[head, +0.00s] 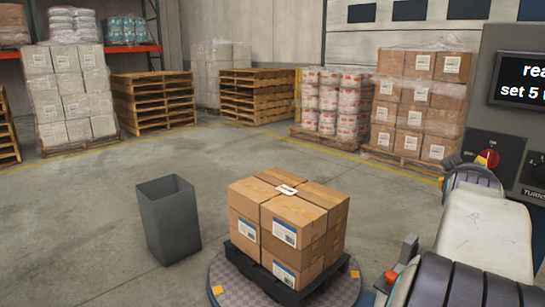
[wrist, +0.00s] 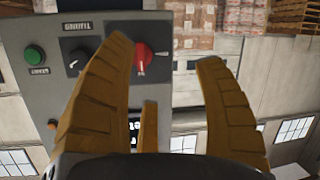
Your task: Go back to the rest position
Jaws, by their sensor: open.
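My gripper (wrist: 165,50) is open in the wrist view, its ribbed yellow fingers spread wide with nothing between them. It faces a grey control panel (wrist: 50,75), which shows upside down. A red rotary knob (wrist: 142,55) appears just beside the left fingertip; I see no contact, but the exact gap is unclear. In the head view the same panel (head: 510,205) stands at the right edge with its red knob (head: 488,158) and a dark screen (head: 528,80) with cut-off text. My gripper's fingers cannot be made out in the head view.
A round turntable (head: 225,275) carries stacked cartons (head: 295,225) on a black pallet (head: 300,285). A grey bin (head: 168,220) stands to its left. The panel also has a green button (wrist: 34,54) and a black knob (wrist: 82,58). Loaded pallets line the back; the floor between is clear.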

